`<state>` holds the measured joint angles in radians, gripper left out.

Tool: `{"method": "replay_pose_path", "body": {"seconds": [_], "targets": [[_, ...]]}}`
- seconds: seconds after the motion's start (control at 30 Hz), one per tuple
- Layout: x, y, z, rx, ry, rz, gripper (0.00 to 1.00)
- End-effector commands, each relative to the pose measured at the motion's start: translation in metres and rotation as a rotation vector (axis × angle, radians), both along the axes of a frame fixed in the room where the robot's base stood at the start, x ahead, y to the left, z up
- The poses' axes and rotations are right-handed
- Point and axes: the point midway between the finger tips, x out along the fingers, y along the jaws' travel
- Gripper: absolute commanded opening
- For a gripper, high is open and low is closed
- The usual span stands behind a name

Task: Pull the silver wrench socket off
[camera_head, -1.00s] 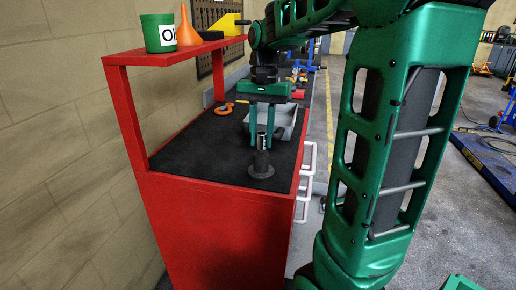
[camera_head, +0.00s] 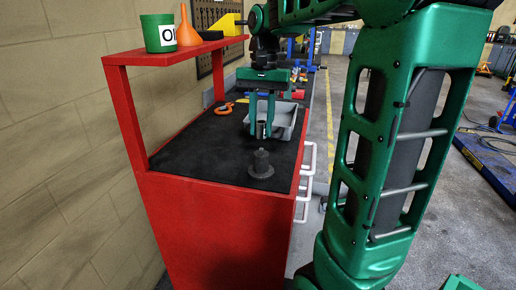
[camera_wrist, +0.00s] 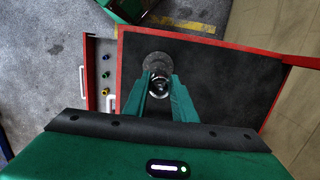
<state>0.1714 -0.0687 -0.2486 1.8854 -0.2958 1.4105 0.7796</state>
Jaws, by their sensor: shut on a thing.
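My gripper (camera_head: 261,131) is shut on the silver wrench socket (camera_head: 261,129), a small shiny cylinder held between the fingertips. The dark grey stand (camera_head: 261,166), a stepped post on a round base, stands on the black bench top. In the head view the socket is above the stand and apart from it. In the wrist view the socket (camera_wrist: 159,84) sits between the fingertips (camera_wrist: 160,88). There it overlaps the round base of the stand (camera_wrist: 156,63), and the post itself is mostly hidden.
The red bench (camera_head: 215,196) has a black top with free room left of the stand. A grey tray (camera_head: 289,125) lies behind the gripper, and an orange hook (camera_head: 224,109) lies further left. A red shelf (camera_head: 172,54) overhangs the left side, holding a green can (camera_head: 158,33) and an orange funnel (camera_head: 187,28).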

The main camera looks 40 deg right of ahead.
Motion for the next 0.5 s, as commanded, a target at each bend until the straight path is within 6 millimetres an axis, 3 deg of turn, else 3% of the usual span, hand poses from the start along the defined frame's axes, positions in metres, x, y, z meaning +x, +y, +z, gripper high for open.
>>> {"method": "replay_pose_path", "body": {"seconds": [0.5], "targets": [[0.000, 0.000, 0.032, -0.001, 0.001, -0.001, 0.00]]}}
